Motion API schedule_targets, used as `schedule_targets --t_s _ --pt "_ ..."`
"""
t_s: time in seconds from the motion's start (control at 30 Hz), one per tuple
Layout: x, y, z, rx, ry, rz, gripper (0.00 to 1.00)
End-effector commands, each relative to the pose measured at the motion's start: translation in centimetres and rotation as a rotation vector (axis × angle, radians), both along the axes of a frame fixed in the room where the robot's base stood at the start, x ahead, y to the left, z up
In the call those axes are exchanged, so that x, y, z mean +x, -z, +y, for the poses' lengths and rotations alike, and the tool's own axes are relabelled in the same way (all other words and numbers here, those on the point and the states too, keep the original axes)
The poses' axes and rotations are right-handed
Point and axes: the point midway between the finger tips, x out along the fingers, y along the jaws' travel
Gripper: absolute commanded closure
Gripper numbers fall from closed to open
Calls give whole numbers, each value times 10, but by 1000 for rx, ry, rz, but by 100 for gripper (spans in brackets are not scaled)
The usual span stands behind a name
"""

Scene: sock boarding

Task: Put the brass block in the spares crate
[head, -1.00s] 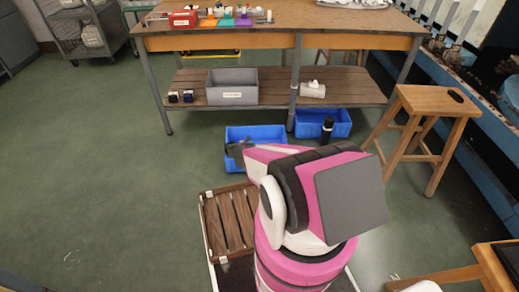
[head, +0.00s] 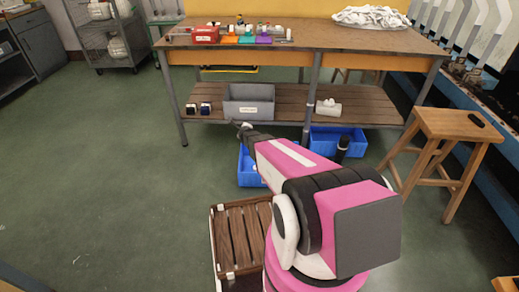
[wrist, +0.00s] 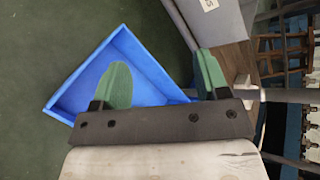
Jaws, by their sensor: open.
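I cannot pick out a brass block in either view. A grey crate (head: 249,101) with a white label stands on the lower shelf of the workbench; its lettering is too small to read. Part of it also shows at the top of the wrist view (wrist: 208,22). My gripper (head: 243,128) is in front of the grey crate and above the left blue crate, partly hidden by my arm. In the wrist view its green fingers (wrist: 163,68) are wide apart with nothing between them, and the blue crate (wrist: 68,88) lies beyond them.
Two small dark blocks (head: 198,109) and a white item (head: 328,108) flank the grey crate. Blue crates (head: 247,172) stand on the floor. The bench top (head: 310,48) holds a red box (head: 206,35) and coloured pieces. A stool (head: 452,125) stands right; the left floor is clear.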

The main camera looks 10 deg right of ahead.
Motion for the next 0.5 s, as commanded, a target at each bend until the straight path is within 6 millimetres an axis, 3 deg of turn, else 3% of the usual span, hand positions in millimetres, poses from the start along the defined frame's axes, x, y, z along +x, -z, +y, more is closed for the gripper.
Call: schedule_targets --t_s 0.03,0.23,0.37,0.5 --pt "-26 -25 11 -94 -136 39 32" --pt "-114 -76 41 -517 -721 212 32" --pt "-186 -103 40 -773 -1096 334 32" --pt "-265 -128 24 -986 -1469 474 32"
